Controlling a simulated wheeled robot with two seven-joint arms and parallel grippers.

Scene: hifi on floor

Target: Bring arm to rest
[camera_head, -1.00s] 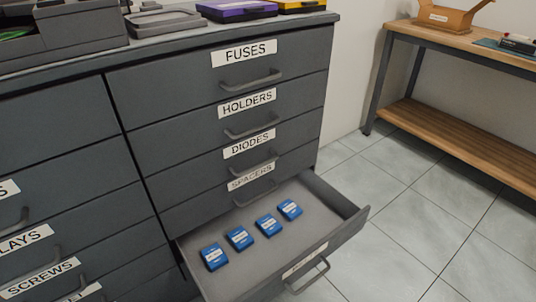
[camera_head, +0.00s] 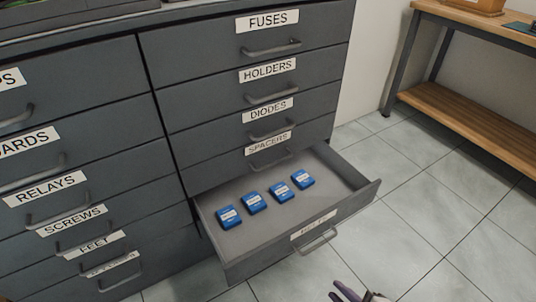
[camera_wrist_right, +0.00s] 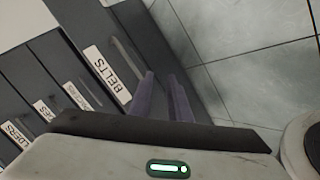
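My right gripper (camera_head: 355,293) shows at the bottom edge of the head view, in front of and below the open drawer. Its two purple-grey fingers are apart with nothing between them. In the right wrist view the fingers (camera_wrist_right: 163,92) point toward the drawer front labelled BELTS, beside its handle (camera_wrist_right: 127,62); I see no grip on it. The open drawer (camera_head: 345,172) holds a row of several blue boxes (camera_head: 254,202). My left gripper is in neither view now.
The dark cabinet (camera_head: 200,60) has labelled drawers such as FUSES, HOLDERS and DIODES, which look shut. The open drawer sticks out over the tiled floor. A wooden bench (camera_head: 465,120) stands at the right. The floor (camera_head: 420,215) between is clear.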

